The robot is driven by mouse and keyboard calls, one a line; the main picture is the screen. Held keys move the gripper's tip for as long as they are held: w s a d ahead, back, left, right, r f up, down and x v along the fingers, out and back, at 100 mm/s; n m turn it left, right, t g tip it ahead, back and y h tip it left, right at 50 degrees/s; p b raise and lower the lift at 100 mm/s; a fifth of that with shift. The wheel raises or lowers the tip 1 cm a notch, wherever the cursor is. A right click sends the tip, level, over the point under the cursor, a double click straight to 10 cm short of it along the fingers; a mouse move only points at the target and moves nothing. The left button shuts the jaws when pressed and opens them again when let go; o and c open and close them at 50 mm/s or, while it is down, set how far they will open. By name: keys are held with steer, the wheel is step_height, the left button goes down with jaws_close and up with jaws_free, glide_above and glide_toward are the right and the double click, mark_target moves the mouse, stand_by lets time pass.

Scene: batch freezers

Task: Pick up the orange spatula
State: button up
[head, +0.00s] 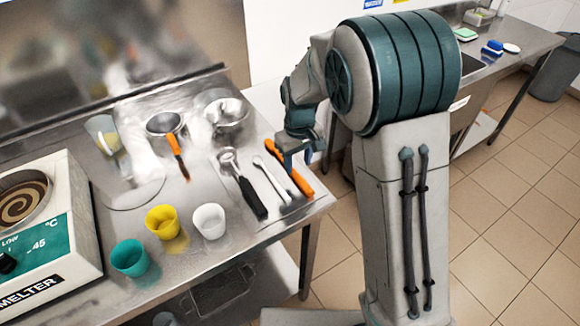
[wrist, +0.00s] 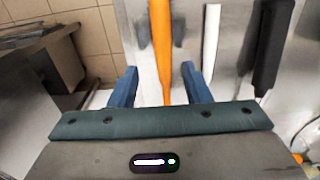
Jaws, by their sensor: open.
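The orange spatula (head: 298,180) lies on the steel table near its right edge in the head view, partly hidden by my gripper. In the wrist view the orange spatula (wrist: 161,45) runs up from between my fingers. My gripper (head: 296,158) is over the spatula's far part in the head view. In the wrist view my gripper (wrist: 160,84) is open, with one blue finger on each side of the spatula and gaps between. I cannot tell how high the fingers are above the table.
Beside the spatula lie a white utensil (head: 270,178) and a black-handled scoop (head: 245,187). An orange-handled tool (head: 177,152), metal bowl (head: 227,113), yellow cup (head: 163,222), white cup (head: 209,220) and teal cup (head: 130,257) stand further left. A melter (head: 45,235) is at far left.

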mark_target(297, 174)
steer(key=shift+s+a+f, duration=0.1)
steer(key=shift+s+f, duration=0.05)
steer(key=shift+f, duration=0.85)
steer(key=shift+s+f, duration=0.1)
steer(key=shift+f, duration=0.85)
jaws_close()
steer(key=shift+r, duration=0.15)
